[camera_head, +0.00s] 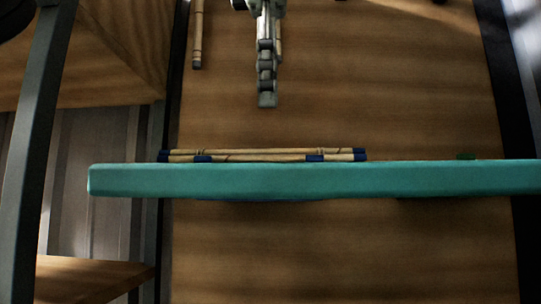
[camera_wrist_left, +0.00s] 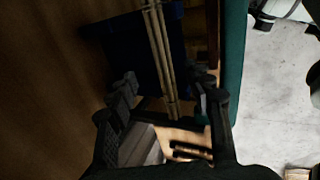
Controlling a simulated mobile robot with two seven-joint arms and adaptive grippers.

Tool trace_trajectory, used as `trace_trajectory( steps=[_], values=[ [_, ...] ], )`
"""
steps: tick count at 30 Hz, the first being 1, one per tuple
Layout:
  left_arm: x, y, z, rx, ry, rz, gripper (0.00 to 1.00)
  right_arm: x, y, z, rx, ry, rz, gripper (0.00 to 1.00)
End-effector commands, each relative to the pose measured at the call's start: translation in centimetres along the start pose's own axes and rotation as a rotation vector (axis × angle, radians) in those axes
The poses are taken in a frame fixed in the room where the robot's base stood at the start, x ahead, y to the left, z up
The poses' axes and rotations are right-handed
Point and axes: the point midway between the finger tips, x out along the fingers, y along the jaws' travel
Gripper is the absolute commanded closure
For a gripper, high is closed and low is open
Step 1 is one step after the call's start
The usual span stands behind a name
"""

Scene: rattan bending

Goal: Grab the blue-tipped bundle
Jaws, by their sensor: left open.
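The blue-tipped bundle (camera_head: 262,155) is a set of thin tan sticks with blue ends. In the head view it lies lengthwise along the far side of the teal bar, which hides its near side. My left gripper (camera_head: 267,100) reaches down from the top of the head view and ends above the bundle in the picture, apart from it. In the left wrist view its dark fingers (camera_wrist_left: 168,97) are spread open. The tan sticks (camera_wrist_left: 160,45) run between and beyond them, not visibly gripped. My right gripper is not in view.
The teal bar (camera_head: 300,180) crosses the head view in front of the bundle. Another tan stick with a dark tip (camera_head: 197,35) lies at the upper left. A small green piece (camera_head: 465,156) shows at the right behind the bar. The wooden surface (camera_head: 400,90) is clear at right.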

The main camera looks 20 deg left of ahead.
Motion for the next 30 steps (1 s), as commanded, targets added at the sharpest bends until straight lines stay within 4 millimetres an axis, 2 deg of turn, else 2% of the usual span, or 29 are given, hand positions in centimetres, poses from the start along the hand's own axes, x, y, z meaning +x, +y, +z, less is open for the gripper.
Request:
trace_trajectory(
  steps=[3, 11, 21, 30],
  values=[
    [1.4, 0.0, 0.0, 0.003, 0.002, -0.01, 0.49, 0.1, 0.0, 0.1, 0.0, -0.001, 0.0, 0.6],
    [2.7, 0.0, 0.1, 0.001, -0.003, -0.003, 0.49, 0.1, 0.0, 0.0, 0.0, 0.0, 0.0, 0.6],
    [7.0, -0.1, 0.1, 0.002, -0.004, -0.004, 0.49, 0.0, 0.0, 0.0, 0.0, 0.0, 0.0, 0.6],
    [7.5, -0.2, 0.2, -0.001, -0.004, 0.0, 0.49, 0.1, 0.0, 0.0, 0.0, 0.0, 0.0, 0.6]
  ],
)
